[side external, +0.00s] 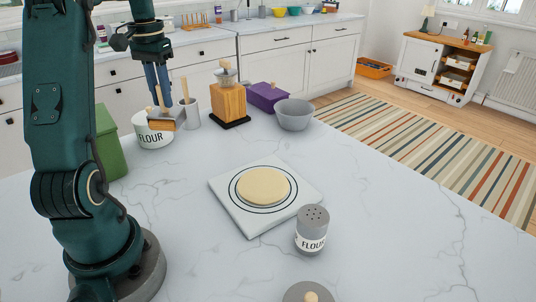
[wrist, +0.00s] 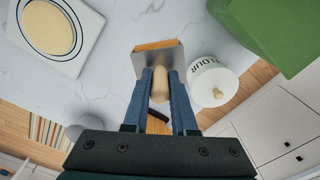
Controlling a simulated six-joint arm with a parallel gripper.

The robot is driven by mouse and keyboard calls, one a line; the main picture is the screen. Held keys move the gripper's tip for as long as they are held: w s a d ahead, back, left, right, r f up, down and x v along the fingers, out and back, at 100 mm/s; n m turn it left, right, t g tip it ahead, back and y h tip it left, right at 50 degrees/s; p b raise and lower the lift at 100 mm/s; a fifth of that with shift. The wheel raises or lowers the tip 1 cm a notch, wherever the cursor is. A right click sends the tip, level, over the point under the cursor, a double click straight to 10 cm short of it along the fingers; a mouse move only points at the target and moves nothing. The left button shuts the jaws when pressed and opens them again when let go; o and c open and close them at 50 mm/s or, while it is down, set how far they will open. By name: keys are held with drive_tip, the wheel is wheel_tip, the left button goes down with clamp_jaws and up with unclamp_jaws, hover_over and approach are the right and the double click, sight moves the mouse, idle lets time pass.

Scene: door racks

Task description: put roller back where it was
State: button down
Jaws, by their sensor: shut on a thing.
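My gripper (side external: 158,90) is shut on the pale wooden handle of a brush-like tool (side external: 161,124), with a grey metal part and a tan lower edge. In the wrist view my gripper (wrist: 160,80) points down and the tool (wrist: 158,55) hangs below its fingers. The tool is in front of the white flour canister (side external: 150,138) in the side view and beside it in the wrist view. I cannot tell whether they touch.
Dough (side external: 263,186) lies on a white board (side external: 236,213). A flour shaker (side external: 312,232) stands near it. A wooden grinder (side external: 229,103), purple box (side external: 266,94), grey bowl (side external: 295,115) and green box (side external: 110,147) stand along the back. The counter's right side is clear.

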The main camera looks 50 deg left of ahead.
drive_tip(key=shift+w+d+f, duration=0.85)
drive_tip(key=shift+w+f, duration=0.8)
drive_tip(key=shift+f, duration=0.15)
drive_tip(key=shift+w+d+f, duration=0.8)
drive_tip(key=shift+w+f, duration=0.9)
drive_tip(key=shift+f, duration=0.05)
drive_tip(key=shift+w+d+f, duration=0.85)
drive_tip(key=shift+w+f, duration=0.8)
drive_tip(key=shift+f, duration=0.15)
drive_tip(key=shift+f, duration=0.2)
drive_tip(key=shift+s+f, duration=0.1)
drive_tip(key=shift+f, duration=0.4)
drive_tip(key=c, duration=0.7)
unclamp_jaws()
drive_tip(key=shift+d, duration=0.1)
